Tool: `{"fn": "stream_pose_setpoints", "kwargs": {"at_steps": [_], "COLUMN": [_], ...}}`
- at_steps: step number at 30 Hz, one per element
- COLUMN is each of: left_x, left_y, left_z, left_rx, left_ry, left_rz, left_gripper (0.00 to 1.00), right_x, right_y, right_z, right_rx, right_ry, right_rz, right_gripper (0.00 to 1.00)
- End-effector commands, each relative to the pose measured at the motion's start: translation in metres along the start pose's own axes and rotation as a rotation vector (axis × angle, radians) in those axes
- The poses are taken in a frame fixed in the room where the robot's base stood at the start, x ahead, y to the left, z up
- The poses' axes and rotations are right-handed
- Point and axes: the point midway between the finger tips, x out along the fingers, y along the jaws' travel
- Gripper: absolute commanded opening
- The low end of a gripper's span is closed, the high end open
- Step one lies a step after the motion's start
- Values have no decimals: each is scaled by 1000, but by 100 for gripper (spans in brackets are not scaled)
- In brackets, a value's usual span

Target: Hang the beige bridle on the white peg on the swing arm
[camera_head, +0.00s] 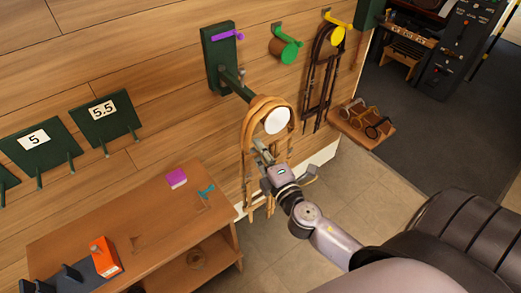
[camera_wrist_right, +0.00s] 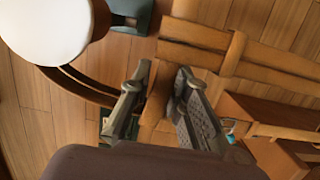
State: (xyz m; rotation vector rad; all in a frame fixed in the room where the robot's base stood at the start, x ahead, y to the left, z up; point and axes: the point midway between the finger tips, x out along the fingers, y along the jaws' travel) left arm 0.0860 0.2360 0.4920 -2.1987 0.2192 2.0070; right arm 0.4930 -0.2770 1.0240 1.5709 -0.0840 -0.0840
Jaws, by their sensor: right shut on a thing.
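The beige bridle (camera_head: 249,128) is upright beside the green swing arm (camera_head: 235,86), with its straps hanging down. Its top loop passes above and behind the round white peg end (camera_head: 277,121); I cannot tell whether it rests on the peg. My right gripper (camera_head: 264,158) is below the white end, shut on a bridle strap. In the right wrist view, the strap (camera_wrist_right: 156,98) is between the two fingers (camera_wrist_right: 160,95). The white peg end (camera_wrist_right: 45,28) is at upper left there, with part of the bridle curving behind it. My left gripper is not in view.
A darker bridle (camera_head: 319,75) hangs from a yellow peg (camera_head: 337,27) on the right. A green holder (camera_head: 287,48) is on the wall between. A wooden bench (camera_head: 150,238) with small items stands lower left. A small wooden shelf (camera_head: 352,128) is on the right.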

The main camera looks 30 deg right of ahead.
Motion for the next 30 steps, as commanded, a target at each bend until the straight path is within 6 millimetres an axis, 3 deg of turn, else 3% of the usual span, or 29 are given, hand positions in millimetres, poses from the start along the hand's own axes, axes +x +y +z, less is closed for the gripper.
{"fn": "stream_pose_setpoints", "kwargs": {"at_steps": [10,11,21,30], "left_x": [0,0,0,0], "left_y": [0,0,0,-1], "left_z": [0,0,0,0], "left_rx": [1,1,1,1], "left_ry": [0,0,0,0], "left_rz": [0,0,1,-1], "left_gripper": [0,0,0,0], "right_x": [0,0,0,-1], "right_y": [2,2,1,-2], "right_z": [0,0,0,0], "right_rx": [-1,-2,-1,0], "right_ry": [0,0,0,0], "right_rz": [3,3,1,-3], "right_gripper": [0,18,40,40]}}
